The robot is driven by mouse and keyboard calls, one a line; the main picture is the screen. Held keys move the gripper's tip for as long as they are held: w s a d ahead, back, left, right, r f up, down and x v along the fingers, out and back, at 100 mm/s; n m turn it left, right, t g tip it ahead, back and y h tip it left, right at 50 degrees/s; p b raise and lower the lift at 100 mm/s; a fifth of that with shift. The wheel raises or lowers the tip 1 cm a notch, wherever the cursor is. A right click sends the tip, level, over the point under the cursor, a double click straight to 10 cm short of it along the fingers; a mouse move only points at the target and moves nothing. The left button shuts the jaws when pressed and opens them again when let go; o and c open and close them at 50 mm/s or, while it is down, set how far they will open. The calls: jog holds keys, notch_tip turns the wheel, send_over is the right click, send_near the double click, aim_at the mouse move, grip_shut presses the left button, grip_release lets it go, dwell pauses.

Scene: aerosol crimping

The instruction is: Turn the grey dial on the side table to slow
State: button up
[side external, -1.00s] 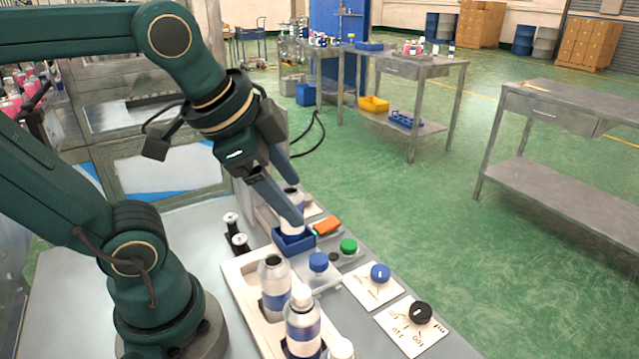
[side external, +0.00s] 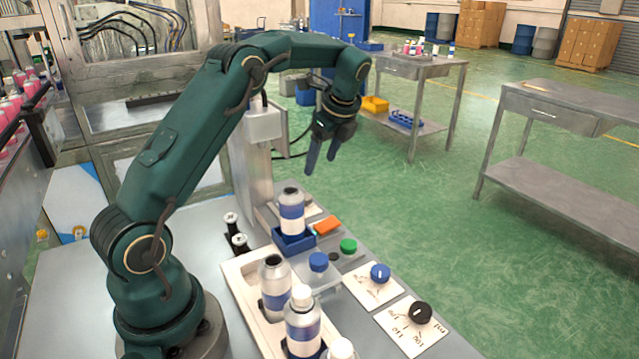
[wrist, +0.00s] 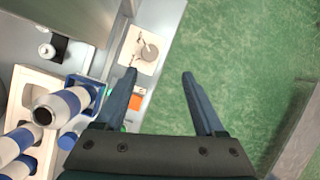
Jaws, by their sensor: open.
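The grey dial (wrist: 149,52) sits on a pale plate (wrist: 128,50) near the table edge in the wrist view. In the side view its plate is mostly hidden behind a can, and I cannot make out the dial. My gripper (side external: 320,166) is open and empty, fingers pointing down, high above the far end of the table. In the wrist view my gripper (wrist: 159,74) has its left fingertip just below the dial in the picture and its right one over the green floor. The dial's pointer and labels are too small to read.
A can (side external: 291,212) stands upright in a blue holder (side external: 292,242) near the plate. A blue dial (side external: 380,272), a black dial (side external: 420,313), a green button (side external: 348,246) and an orange block (side external: 327,225) line the table edge. A metal column (side external: 262,165) stands behind.

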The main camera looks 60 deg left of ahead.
aim_at(308, 197)
jog(key=shift+g, duration=0.7)
jog(key=x, duration=0.9)
jog(key=shift+s+d+f, duration=0.15)
jog(key=shift+s+f, duration=0.05)
jog(key=shift+s, duration=0.05)
jog(key=shift+f, duration=0.5)
grip_shut()
jog(key=shift+w+a+n+g+h, duration=0.1)
jog(key=shift+n+g+h, duration=0.1)
jog(key=shift+n, duration=0.6)
jog(key=shift+s+a+n+g+h, duration=0.1)
jog(key=shift+n+g+h, duration=0.1)
jog(key=shift+n, duration=0.6)
jog(key=shift+w+a+n+g+h, duration=0.1)
jog(key=shift+n+g+h, duration=0.1)
jog(key=shift+n, duration=0.6)
